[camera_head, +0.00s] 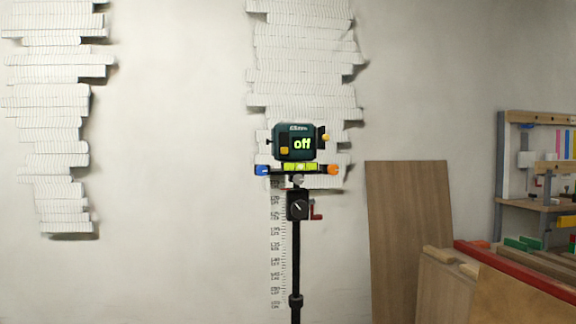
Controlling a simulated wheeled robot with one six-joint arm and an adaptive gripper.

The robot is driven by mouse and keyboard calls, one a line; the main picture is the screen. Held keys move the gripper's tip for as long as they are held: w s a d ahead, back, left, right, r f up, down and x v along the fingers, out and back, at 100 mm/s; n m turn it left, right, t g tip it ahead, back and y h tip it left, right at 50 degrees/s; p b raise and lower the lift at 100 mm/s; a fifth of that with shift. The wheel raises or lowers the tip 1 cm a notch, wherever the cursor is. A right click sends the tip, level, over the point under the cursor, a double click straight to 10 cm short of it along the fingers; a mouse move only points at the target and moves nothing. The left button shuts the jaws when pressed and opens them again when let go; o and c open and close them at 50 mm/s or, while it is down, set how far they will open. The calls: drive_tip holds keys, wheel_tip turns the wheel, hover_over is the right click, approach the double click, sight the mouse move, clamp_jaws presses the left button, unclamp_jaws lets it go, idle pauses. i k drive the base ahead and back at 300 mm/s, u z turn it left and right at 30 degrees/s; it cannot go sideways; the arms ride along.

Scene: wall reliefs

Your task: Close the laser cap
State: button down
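A dark green laser device (294,142) stands upright on a black tripod column (295,258), in the middle of the view. Its front display reads "off" in green, with a yellow button at its lower left. Under the device is a bar with a yellow-green level, a blue left end and an orange right end. My gripper is not in view.
White stacked reliefs (55,120) hang on the wall behind. Wooden boards (406,235), a red-edged bench (520,272) and a shelf unit (538,205) stand at right. The left side looks clear.

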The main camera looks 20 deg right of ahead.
sight(322, 138)
drive_tip(key=u, duration=0.55)
drive_tip(key=k, duration=1.3)
drive_tip(key=u, duration=0.6)
drive_tip(key=i, duration=0.8)
drive_tip(key=z, duration=0.9)
drive_tip(key=i, duration=0.95)
drive_tip(key=z, duration=0.85)
